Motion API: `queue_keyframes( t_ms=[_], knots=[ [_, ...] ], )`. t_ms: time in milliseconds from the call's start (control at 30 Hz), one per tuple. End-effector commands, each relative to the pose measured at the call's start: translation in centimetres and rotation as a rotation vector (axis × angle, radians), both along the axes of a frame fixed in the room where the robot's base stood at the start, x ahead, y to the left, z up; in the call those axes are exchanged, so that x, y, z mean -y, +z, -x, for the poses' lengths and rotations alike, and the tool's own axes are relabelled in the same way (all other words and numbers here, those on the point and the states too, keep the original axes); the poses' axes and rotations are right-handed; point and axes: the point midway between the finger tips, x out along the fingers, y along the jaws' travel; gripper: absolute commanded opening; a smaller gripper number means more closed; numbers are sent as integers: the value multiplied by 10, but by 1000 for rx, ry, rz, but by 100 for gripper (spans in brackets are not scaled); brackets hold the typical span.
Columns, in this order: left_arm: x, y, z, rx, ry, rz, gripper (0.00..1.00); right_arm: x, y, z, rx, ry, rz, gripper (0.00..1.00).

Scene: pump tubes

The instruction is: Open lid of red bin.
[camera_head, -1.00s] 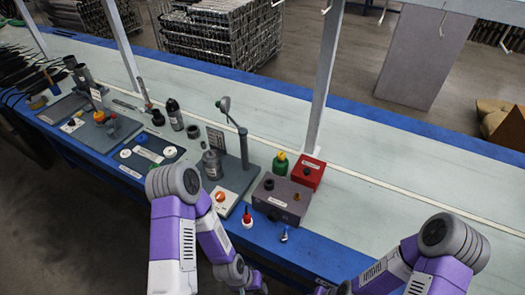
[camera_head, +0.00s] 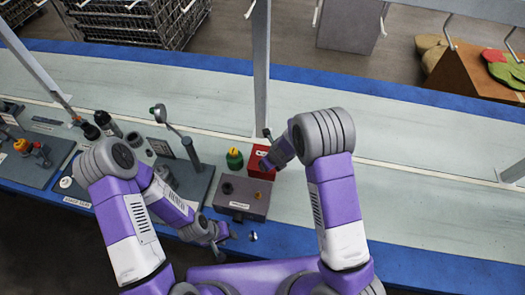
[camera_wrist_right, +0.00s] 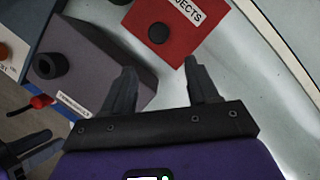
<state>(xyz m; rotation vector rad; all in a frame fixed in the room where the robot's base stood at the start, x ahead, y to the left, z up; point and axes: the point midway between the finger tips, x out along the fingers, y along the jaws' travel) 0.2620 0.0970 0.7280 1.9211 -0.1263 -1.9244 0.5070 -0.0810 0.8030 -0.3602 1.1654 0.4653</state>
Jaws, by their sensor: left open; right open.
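The red bin (camera_head: 257,162) stands at the back right of the dark grey box, partly behind my right gripper. In the right wrist view, the bin's red lid (camera_wrist_right: 182,45) looks flat and closed, with a round black knob (camera_wrist_right: 158,33) and a white label ending in "JECTS". My right gripper (camera_wrist_right: 160,68) is open and empty, its two fingers pointing toward the bin, just short of the knob in the picture. My left gripper (camera_head: 225,236) is low in front of the grey box, open and away from the bin.
The dark grey box (camera_head: 240,194) with black knobs is in front of the bin. A green bottle with a yellow cap (camera_head: 234,160) stands at the bin's left. A metal post (camera_head: 261,70) rises behind it. The bench right of the bin is clear.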

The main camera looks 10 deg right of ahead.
Motion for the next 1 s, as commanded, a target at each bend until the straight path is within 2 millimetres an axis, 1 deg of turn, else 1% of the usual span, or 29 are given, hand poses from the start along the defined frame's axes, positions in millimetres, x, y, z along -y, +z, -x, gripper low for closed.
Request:
queue_keyframes(
  t_ms=[33, 67, 167, 400, 600, 733, 967, 1000],
  knots=[
    [0, 1, 0, -1, 0, 0, 43, -4, 6, -6, 6, -38, -19, 59],
    [0, 1, 0, -1, 0, 0, 43, -5, 7, -8, 7, -56, -28, 59],
    [0, -3, 0, -1, 0, 0, 43, -8, 1, -13, 7, -84, -43, 59],
    [0, -17, 0, -1, 0, 0, 43, -14, -35, -25, 6, -84, -42, 59],
    [0, -23, 0, 0, 0, 0, 43, -18, -56, -33, 7, -84, -41, 59],
    [0, -24, 0, 0, 0, 0, 43, -19, -61, -35, 7, -83, -42, 59],
    [0, -24, 0, 0, 0, 0, 43, -19, -60, -35, 8, -82, -42, 59],
    [0, -24, 0, 0, 0, 0, 43, -19, -60, -35, 8, -82, -42, 55]
  ],
)
